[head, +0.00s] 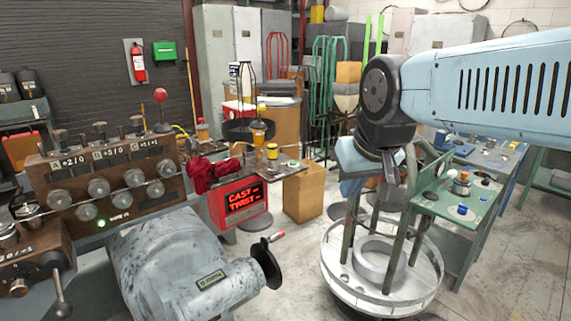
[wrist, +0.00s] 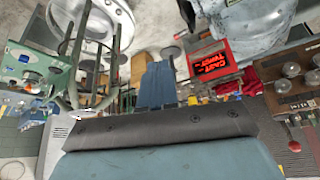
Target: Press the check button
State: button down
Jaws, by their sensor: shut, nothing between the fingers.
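My gripper (wrist: 157,84) is shut and empty; its blue fingers show together in the middle of the wrist view. In the head view it hangs below the pale blue arm, with the blue gripper (head: 352,180) partly hidden by my wrist, in front of the round stand. No button is readably marked as the check button. A small green button (head: 293,163) sits on the shelf above a red display box (head: 240,202) reading "CAST" and "TWIST" with dashes. My gripper is apart from it, to its right. The display box also shows upside down in the wrist view (wrist: 211,62).
The coiler's control panel (head: 110,185) with several knobs and a green lamp is at left, above the grey motor housing (head: 190,265). A round white stand (head: 385,275) with green posts is below my arm. A green table (head: 455,205) stands at right.

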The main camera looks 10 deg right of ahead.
dwell(0.3)
jog(key=m+t, duration=0.4)
jog(key=m, duration=0.5)
send_over(295, 164)
jog(key=shift+w, duration=0.15)
jog(key=shift+f, duration=4.35)
